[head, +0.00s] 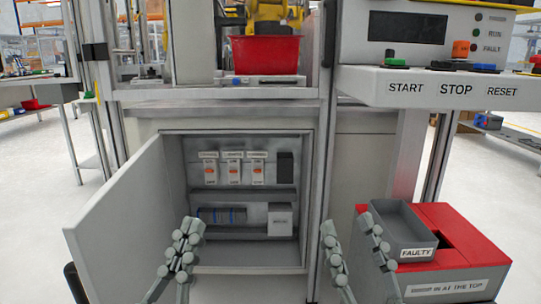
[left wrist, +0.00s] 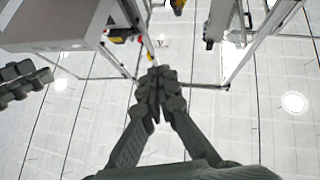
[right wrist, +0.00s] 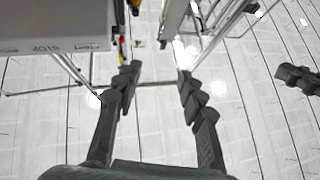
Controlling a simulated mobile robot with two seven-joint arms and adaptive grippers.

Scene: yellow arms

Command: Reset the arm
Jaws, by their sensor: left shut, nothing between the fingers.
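The yellow arm (head: 274,14) shows at the top centre of the head view, above a red bin (head: 267,55); its upper part is cut off. At the upper right a shelf carries a green button (head: 389,64) over START, a dark button (head: 441,65) over STOP and a blue button (head: 485,67) over RESET. An orange-red knob (head: 460,48) sits behind them. My left gripper (head: 187,232) is shut and empty before the open cabinet (head: 308,190). My right gripper (head: 348,225) is open and empty, left of the grey FAULTY tray (head: 417,253). Both are well below the buttons.
The cabinet door (head: 122,222) swings out to the left. A red-topped box (head: 465,222) stands at lower right. A control box with a dark display (head: 407,27) sits above the shelf.

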